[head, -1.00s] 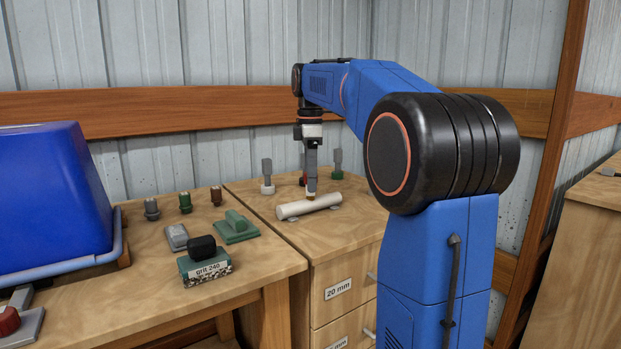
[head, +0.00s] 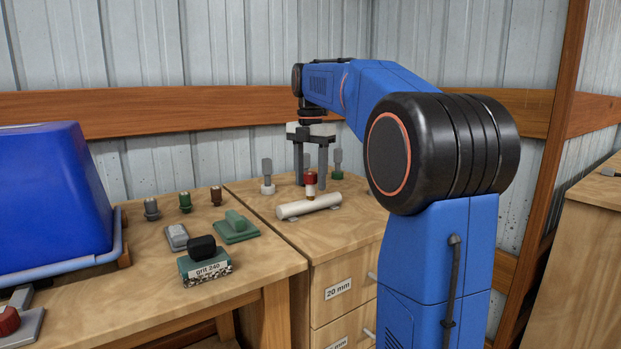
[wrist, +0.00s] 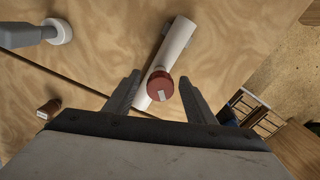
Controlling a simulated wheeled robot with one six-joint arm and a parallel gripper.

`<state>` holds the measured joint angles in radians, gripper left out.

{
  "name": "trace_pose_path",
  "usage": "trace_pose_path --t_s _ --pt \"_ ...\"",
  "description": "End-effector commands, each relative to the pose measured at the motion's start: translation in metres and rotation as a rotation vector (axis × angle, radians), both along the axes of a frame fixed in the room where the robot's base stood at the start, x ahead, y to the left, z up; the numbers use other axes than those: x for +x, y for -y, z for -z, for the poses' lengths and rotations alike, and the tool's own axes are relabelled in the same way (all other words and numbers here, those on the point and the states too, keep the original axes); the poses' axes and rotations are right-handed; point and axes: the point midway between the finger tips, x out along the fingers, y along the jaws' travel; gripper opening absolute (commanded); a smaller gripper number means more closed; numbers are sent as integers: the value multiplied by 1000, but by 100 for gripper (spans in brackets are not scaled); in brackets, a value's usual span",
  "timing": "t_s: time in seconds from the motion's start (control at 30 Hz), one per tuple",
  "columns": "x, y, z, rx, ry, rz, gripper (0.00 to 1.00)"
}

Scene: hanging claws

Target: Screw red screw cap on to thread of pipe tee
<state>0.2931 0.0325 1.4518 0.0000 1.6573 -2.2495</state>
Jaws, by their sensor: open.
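The white pipe tee (head: 290,211) lies on the wooden cabinet top, its brown threaded branch (head: 310,194) pointing up. The red screw cap (head: 310,178) sits upright on that branch, with some thread showing below it. How far it is screwed on cannot be told. My gripper (head: 311,184) points down and is open, one finger on each side of the cap. In the wrist view the cap (wrist: 160,87) lies between the fingertips (wrist: 160,77), with a gap on both sides. The tee's pipe (wrist: 176,42) runs behind it.
A grey claw with a white base (head: 267,180) stands left of the tee, a green-based one (head: 338,165) behind right. The left bench holds several small caps (head: 185,203), a green block (head: 236,228), a grit box (head: 205,265) and a blue bin (head: 50,200).

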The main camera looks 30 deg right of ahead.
Motion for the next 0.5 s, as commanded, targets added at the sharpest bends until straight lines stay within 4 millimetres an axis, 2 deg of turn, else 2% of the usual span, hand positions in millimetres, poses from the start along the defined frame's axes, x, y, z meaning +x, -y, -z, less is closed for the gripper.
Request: trace_pose_path --t_s 0.17,0.2,0.4,0.5 --pt "0 0 0 0 0 0 50" --pt "0 0 0 0 0 0 45" --pt "0 0 0 0 0 1 0" --pt "0 0 0 0 0 2 0"
